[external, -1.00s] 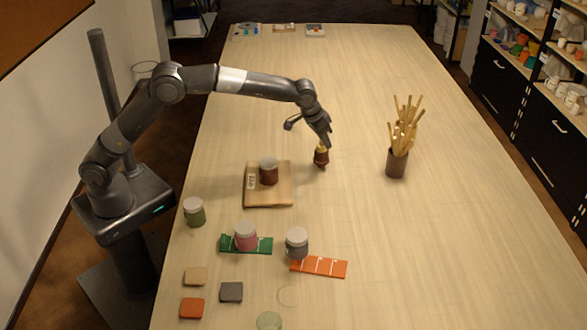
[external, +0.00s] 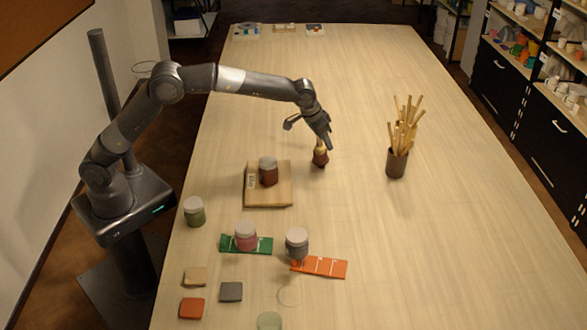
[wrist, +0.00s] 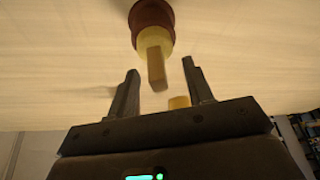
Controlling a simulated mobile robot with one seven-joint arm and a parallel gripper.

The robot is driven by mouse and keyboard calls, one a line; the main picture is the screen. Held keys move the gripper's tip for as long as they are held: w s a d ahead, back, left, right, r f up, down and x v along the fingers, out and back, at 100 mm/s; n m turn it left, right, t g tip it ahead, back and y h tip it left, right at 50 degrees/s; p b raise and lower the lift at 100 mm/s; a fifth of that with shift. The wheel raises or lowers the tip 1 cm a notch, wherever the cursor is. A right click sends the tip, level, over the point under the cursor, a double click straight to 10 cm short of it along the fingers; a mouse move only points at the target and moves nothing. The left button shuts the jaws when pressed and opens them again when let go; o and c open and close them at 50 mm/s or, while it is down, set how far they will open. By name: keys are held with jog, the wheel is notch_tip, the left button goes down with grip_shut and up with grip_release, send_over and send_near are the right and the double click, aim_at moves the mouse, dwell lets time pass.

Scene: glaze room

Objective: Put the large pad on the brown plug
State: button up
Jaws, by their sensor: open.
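A brown round-based piece (external: 320,159) with a yellow collar and a pale wooden handle stands on the table at my gripper (external: 329,143). In the wrist view, the brown piece (wrist: 151,14) has its handle pointing toward me. The fingers of my gripper (wrist: 160,68) are apart, one each side of the handle's line, and grip nothing. I cannot tell whether this piece is the large pad or the brown plug. A brown jar (external: 268,175) with a pale lid stands on a wooden board (external: 281,200). A small yellow thing between the fingers is unclear.
A cup of wooden sticks (external: 397,163) stands to the right. Nearer are a green jar (external: 194,213), a pink jar (external: 245,238) on a green strip, a grey jar (external: 297,243) by an orange strip (external: 325,267), and small square tiles (external: 231,291).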

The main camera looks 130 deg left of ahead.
jog(key=v, duration=1.1)
jog(key=shift+d+r, duration=0.2)
jog(key=shift+r, duration=0.05)
jog(key=s+d+r+m+t+h, duration=0.1)
jog(key=d+r+m, duration=0.25)
jog(key=d, duration=1.25)
jog(key=s+d+r+m+t+h, duration=0.1)
jog(key=s+d+r+m+t, duration=0.2)
jog(key=d, duration=1.3)
jog(key=s+d+f+m+h, duration=0.1)
jog(key=s+d+f+m, duration=0.2)
jog(key=s+d, duration=0.6)
jog(key=s+d+f+m+h, duration=0.1)
jog(key=s+d+f+m, duration=0.3)
jog(key=s+d, duration=0.5)
jog(key=d+f, duration=0.1)
jog(key=d, duration=0.4)
jog(key=shift+d+f, duration=0.25)
jog(key=shift+f, duration=0.15)
jog(key=shift+s, duration=0.1)
